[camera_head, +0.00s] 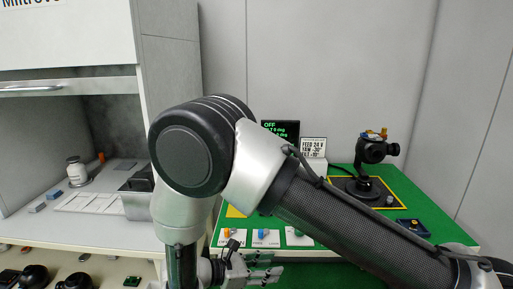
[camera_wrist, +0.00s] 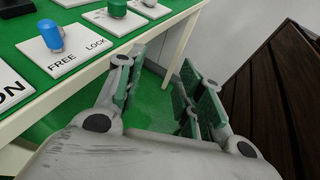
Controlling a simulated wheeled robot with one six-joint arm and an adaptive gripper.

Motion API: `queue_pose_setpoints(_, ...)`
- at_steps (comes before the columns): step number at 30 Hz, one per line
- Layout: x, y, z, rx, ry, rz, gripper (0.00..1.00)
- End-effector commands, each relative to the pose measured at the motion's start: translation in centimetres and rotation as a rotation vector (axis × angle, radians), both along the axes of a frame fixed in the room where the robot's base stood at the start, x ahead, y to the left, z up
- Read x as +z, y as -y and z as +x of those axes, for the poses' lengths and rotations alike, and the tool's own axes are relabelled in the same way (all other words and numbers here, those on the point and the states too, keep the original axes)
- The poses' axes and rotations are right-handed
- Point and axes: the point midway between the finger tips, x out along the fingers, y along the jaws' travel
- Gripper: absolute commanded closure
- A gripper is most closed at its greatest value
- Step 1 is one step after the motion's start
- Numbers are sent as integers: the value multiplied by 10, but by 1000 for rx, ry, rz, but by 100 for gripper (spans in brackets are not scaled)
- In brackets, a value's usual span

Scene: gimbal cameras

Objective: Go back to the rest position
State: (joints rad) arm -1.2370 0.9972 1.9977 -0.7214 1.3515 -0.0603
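My gripper (camera_head: 262,271) shows at the bottom middle of the head view, partly cut off, below the bent elbow of my arm. It is beside the front edge of the green-topped table (camera_head: 419,212). In the wrist view my gripper (camera_wrist: 160,88) has its two green-padded fingers spread apart, with nothing between them. The fingers are past the table's pale front edge, with green floor visible between them.
A blue switch (camera_wrist: 51,36) on a FREE/LOCK plate and a green knob (camera_wrist: 117,8) sit near the table edge. A black gimbal camera (camera_head: 372,152) stands at the back right. A display (camera_head: 283,131) is behind my elbow. A grey cabinet (camera_head: 170,70) is at left.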

Motion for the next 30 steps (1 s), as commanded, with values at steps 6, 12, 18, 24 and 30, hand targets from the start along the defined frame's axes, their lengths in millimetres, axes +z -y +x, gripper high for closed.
queue_pose_setpoints(6,60,54,-5,-323,13,268,63)
queue_pose_setpoints(12,122,113,-13,-671,85,574,63)
queue_pose_setpoints(18,177,169,-29,-975,213,873,63)
queue_pose_setpoints(24,224,223,-51,-1221,397,1157,63)
queue_pose_setpoints(30,265,277,-81,-1378,639,1396,63)
